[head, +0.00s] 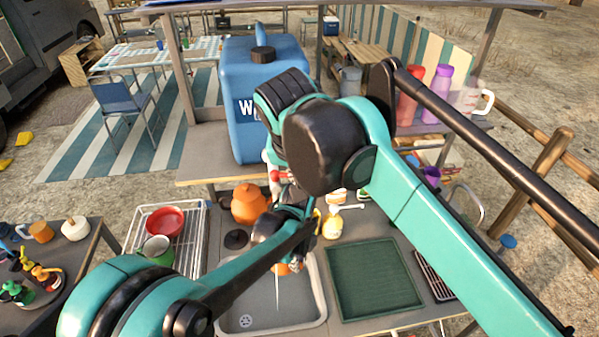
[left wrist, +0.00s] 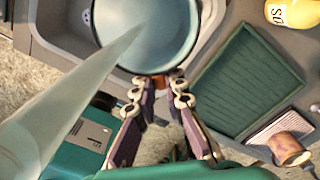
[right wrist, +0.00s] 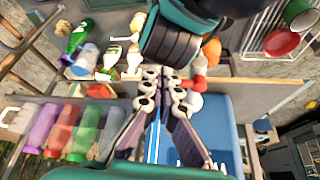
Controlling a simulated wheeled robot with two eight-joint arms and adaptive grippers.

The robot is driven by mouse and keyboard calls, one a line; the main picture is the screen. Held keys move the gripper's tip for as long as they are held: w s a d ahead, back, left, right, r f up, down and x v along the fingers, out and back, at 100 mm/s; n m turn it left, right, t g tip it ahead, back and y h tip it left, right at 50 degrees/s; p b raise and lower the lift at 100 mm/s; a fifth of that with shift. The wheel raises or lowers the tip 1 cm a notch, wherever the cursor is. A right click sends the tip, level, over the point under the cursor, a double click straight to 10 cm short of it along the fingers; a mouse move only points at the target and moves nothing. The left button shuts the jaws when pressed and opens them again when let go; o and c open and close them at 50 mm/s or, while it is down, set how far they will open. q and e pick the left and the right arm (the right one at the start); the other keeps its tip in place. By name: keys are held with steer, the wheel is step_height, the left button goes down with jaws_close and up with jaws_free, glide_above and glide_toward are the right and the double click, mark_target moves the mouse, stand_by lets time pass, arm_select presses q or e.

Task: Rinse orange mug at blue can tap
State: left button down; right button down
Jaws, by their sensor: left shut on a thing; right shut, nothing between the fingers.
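The blue water can (head: 245,120) stands on the shelf behind the sink, with a red and white tap (head: 274,176) low at its front, partly hidden by my right arm. My left gripper (head: 296,261) is shut on the orange mug (head: 283,269), over the sink (head: 300,315). In the left wrist view, the mug's round pale interior (left wrist: 150,30) faces the camera, and a pale translucent stream (left wrist: 75,95) reaches it. A thin pale streak shows below the mug in the head view. My right gripper (right wrist: 163,78) is shut and empty, close to the red tap part (right wrist: 199,76).
A wire rack (head: 190,250) left of the sink holds a red bowl (head: 165,222) and a green mug (head: 157,248). An orange kettle (head: 248,204) and a yellow bottle (head: 333,226) stand behind the sink. A green drying tray (head: 373,280) lies empty at right.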

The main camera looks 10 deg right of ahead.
steer(key=shift+w+d, duration=0.45)
steer(key=shift+w, duration=0.2)
steer(key=shift+d, duration=0.1)
steer(key=shift+r, duration=0.1)
stand_by(0.9)
steer(key=s+a+r+n, duration=0.1)
steer(key=s+a+r, duration=0.1)
steer(key=s+r, duration=0.5)
steer(key=w+d+f, duration=0.1)
steer(key=w+f, duration=0.5)
steer(key=f, duration=0.1)
steer(key=shift+w+d+y, duration=0.15)
steer(key=shift+y, duration=0.15)
steer(key=shift+f, duration=0.1)
